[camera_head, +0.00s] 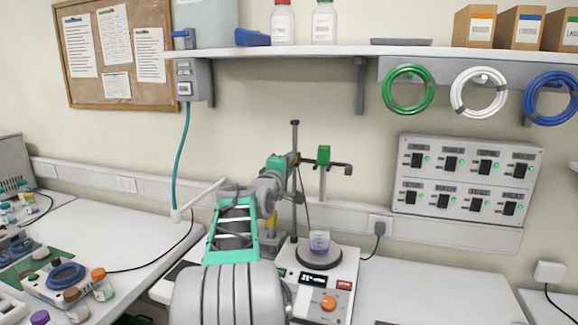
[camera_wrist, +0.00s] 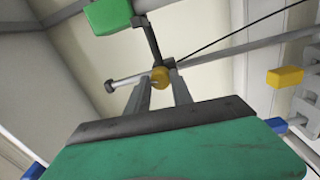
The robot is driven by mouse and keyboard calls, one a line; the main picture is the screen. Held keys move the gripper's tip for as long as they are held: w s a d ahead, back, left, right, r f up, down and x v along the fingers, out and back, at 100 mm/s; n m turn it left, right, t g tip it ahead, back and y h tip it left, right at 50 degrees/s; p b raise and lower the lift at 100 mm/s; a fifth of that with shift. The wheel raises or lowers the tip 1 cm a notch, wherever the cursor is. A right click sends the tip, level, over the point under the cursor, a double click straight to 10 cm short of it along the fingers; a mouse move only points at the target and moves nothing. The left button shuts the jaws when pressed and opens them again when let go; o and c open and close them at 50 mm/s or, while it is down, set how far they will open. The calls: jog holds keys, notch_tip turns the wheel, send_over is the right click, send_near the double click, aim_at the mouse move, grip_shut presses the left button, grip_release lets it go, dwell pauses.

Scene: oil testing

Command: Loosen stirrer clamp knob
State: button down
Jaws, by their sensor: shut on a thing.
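The green stirrer head (camera_wrist: 108,15) hangs at the upper left; in the head view the green stirrer head (camera_head: 323,155) is on a cross arm right of the stand rod (camera_head: 295,135). My wrist hides the knob in the head view.
The beaker stands on a hotplate (camera_head: 341,287) with an orange knob. A shelf (camera_head: 340,50) with bottles and boxes runs above. A switch panel (camera_head: 466,175) is on the wall at the right. A yellow block (camera_wrist: 285,77) shows right of the knob. The right bench is mostly clear.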

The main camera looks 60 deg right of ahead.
jog(key=shift+r+n, duration=0.1)
jog(key=shift+n, duration=1.5)
jog(key=c, duration=1.1)
grip_release()
jog(key=a, duration=0.2)
jog(key=a+b, duration=0.1)
jog(key=a, duration=0.2)
jog(key=s+a+b, duration=0.1)
jog(key=a, duration=0.1)
jog(key=shift+s+a, duration=0.1)
jog(key=shift+a, duration=0.25)
